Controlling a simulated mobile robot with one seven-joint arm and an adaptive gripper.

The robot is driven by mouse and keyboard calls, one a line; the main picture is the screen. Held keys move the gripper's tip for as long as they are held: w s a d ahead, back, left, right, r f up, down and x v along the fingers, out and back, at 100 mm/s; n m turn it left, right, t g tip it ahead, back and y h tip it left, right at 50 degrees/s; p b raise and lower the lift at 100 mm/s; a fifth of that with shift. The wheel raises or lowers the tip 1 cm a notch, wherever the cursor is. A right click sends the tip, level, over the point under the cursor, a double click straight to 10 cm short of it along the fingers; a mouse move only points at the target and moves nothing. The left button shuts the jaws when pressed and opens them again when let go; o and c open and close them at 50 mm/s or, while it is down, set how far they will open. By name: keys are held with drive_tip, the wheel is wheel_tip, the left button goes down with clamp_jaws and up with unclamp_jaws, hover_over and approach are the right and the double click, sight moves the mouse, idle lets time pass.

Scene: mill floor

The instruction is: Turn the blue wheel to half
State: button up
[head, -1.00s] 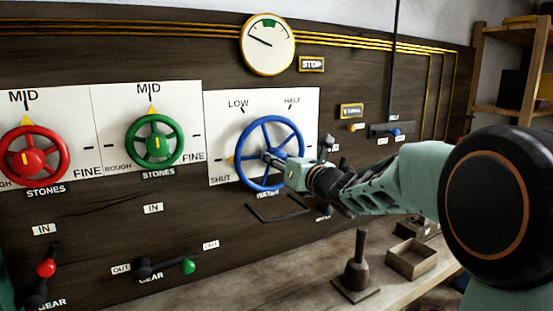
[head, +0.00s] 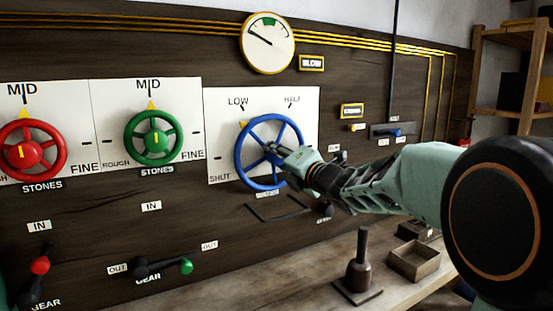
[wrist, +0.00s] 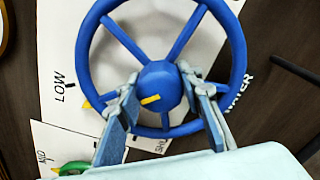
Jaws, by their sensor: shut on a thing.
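The blue wheel (head: 240,150) is on a white dial plate (head: 222,110) marked SHUT, LOW and HALF. Its yellow pointer (head: 243,123) stands at the upper left of the rim, close to LOW and short of HALF. My gripper (head: 277,152) is at the wheel's centre, shut on the hub. In the wrist view, the two fingers (wrist: 160,85) sit either side of the blue hub (wrist: 158,80), which bears a yellow mark. My fingers hide part of the hub and lower spokes there.
A red wheel (head: 62,150) and a green wheel (head: 130,142) are to the left on the panel. Gear levers (head: 187,266) are below. A bench holds an open box (head: 414,260).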

drive_tip(key=m, duration=0.3)
drive_tip(key=shift+m, duration=0.4)
drive_tip(key=m+p, duration=0.1)
drive_tip(key=m, duration=0.2)
drive_tip(key=shift+m, duration=0.4)
drive_tip(key=m+p, duration=0.2)
drive_tip(key=m, duration=0.2)
drive_tip(key=shift+r, duration=0.1)
drive_tip(key=shift+m+p, duration=0.4)
drive_tip(key=shift+m, duration=1)
drive_tip(key=o, duration=1.2)
